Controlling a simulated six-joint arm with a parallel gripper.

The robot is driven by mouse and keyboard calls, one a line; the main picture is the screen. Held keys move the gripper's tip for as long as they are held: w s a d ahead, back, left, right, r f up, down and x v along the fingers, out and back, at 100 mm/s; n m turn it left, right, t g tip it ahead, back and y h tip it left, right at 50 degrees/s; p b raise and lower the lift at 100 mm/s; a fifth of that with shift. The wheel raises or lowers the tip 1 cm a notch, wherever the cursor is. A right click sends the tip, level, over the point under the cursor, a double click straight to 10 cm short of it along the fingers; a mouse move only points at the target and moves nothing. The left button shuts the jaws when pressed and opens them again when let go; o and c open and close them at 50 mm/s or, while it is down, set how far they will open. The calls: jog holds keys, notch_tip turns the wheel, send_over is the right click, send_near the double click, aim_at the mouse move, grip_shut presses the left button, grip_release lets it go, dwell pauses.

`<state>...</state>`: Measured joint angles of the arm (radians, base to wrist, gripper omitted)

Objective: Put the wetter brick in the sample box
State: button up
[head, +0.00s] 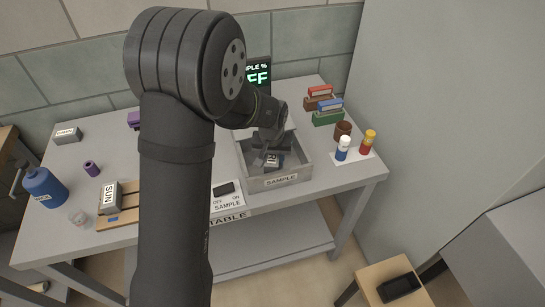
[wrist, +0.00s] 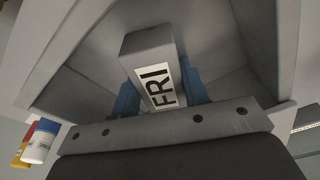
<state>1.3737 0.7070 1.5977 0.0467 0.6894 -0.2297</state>
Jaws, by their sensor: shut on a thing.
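My gripper (head: 271,152) is down inside the sample box (head: 302,174), a grey open box with a SAMPLE label on its front. It is shut on a grey brick labelled FRI, seen in the wrist view (wrist: 148,48) between the blue fingers (wrist: 160,92). The box's inner walls surround the brick there. I cannot tell whether the brick touches the box floor. Another grey brick, labelled SUN (head: 109,194), sits on a wooden pallet (head: 122,217) at the table's front left. A third grey labelled brick (head: 67,135) lies at the back left.
A display (head: 258,75), partly hidden by my arm, shows green characters. A SAMPLE switch plate (head: 228,202) lies before the box. Coloured blocks (head: 328,113) and bottles (head: 343,149) stand right of it. A blue jug (head: 43,186) stands at the left edge.

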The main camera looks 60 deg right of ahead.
aim_at(272, 160)
jog(key=shift+f, duration=0.15)
jog(key=o, duration=1.2)
jog(key=shift+c, duration=0.2)
notch_tip(272, 160, up, 12)
jog(key=a, duration=0.1)
jog(key=shift+s+a, duration=0.3)
jog(key=shift+s, duration=0.05)
jog(key=f, duration=0.4)
jog(key=d+f, duration=0.1)
jog(key=f, duration=0.6)
jog(key=shift+w+d+f, duration=0.3)
jog(key=shift+w+d, duration=0.05)
jog(key=shift+r, duration=1.5)
